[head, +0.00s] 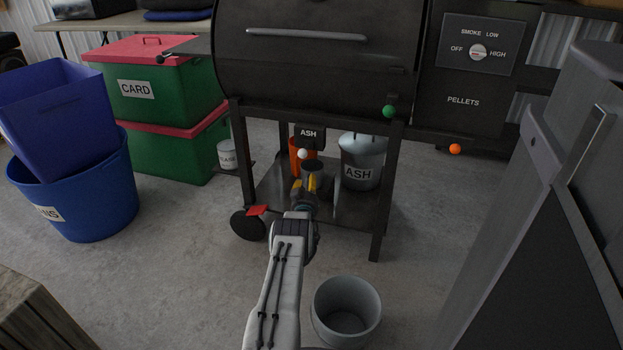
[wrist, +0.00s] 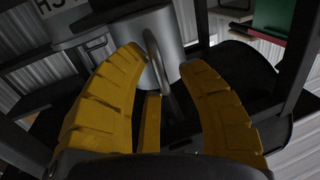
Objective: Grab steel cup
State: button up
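The steel cup (wrist: 172,28) is a grey metal cylinder at the top middle of the wrist view, with a curved handle (wrist: 161,66) facing my gripper. In the head view, the cup (head: 313,168) stands on the lower shelf of the smoker, partly hidden by my gripper. My gripper (wrist: 160,63) has its yellow fingers spread, one on each side of the handle. The fingertips are close to the cup's wall; I cannot tell if they touch it. In the head view, my gripper (head: 306,184) is just in front of the cup.
Smoker legs (head: 382,205) flank the opening. A grey bin (head: 346,303) stands on the floor in front.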

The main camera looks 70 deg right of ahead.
grip_shut()
jog(key=shift+r, duration=0.1)
dwell(0.6)
